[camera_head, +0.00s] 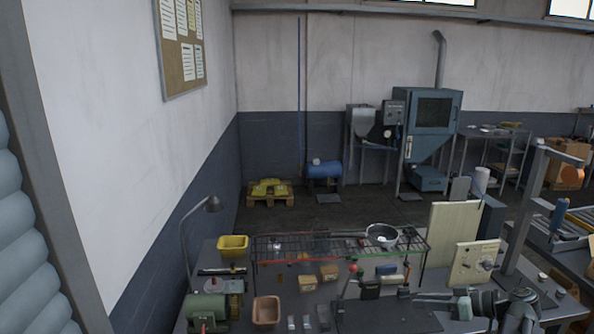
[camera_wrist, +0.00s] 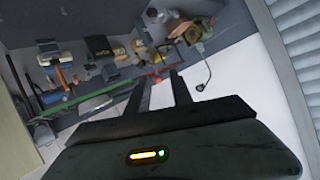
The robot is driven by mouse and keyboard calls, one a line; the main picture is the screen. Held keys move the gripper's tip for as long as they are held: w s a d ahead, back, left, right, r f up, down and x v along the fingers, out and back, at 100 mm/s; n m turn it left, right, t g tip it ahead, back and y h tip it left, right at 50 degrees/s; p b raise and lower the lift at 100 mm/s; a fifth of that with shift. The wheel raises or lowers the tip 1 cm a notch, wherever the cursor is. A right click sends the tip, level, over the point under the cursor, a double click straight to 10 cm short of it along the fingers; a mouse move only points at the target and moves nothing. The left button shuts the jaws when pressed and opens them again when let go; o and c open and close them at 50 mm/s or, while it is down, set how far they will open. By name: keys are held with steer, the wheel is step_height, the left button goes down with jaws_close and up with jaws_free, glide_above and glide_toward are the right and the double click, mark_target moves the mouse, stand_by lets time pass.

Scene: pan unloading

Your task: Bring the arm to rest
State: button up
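My gripper (camera_wrist: 160,92) shows in the wrist view with its two dark fingers apart and nothing visible between them. In the head view dark parts of my arm show at the lower right, above the bench; I cannot clearly make out the fingers there. A dark round pan (camera_head: 381,242) with something pale inside stands on the wire rack (camera_head: 300,247) at the back of the bench. The pan is apart from my arm in the head view.
The crowded bench holds a yellow bin (camera_head: 233,245), a brown bin (camera_head: 266,312), small boxes (camera_head: 329,272), a green machine (camera_head: 207,308) and a desk lamp (camera_head: 209,204). A beige board (camera_head: 453,230) and a panel with a dial (camera_head: 474,263) stand at the right.

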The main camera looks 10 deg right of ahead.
steer(key=w+a+f+n+g+b, duration=0.1)
steer(key=w+a+f+n+g, duration=0.15)
steer(key=a, duration=0.75)
steer(key=w+a+f+n+g+b, duration=0.1)
steer(key=w+a+f+g, duration=0.2)
steer(key=a, duration=0.6)
steer(key=s+a+f+g+h+b, duration=0.1)
steer(key=s+a+f+g+h, duration=0.1)
steer(key=a+f, duration=0.5)
steer(key=s+a+f+g+h+b, duration=0.1)
steer(key=a+f+g+h, duration=0.15)
steer(key=a, duration=0.95)
steer(key=s+d+f+m+h, duration=0.1)
steer(key=d+f+m+h, duration=0.2)
steer(key=m, duration=0.6)
steer(key=d+h, duration=0.2)
steer(key=d, duration=0.1)
steer(key=shift+d+f, duration=0.2)
steer(key=shift+d, duration=0.15)
steer(key=shift+s, duration=0.1)
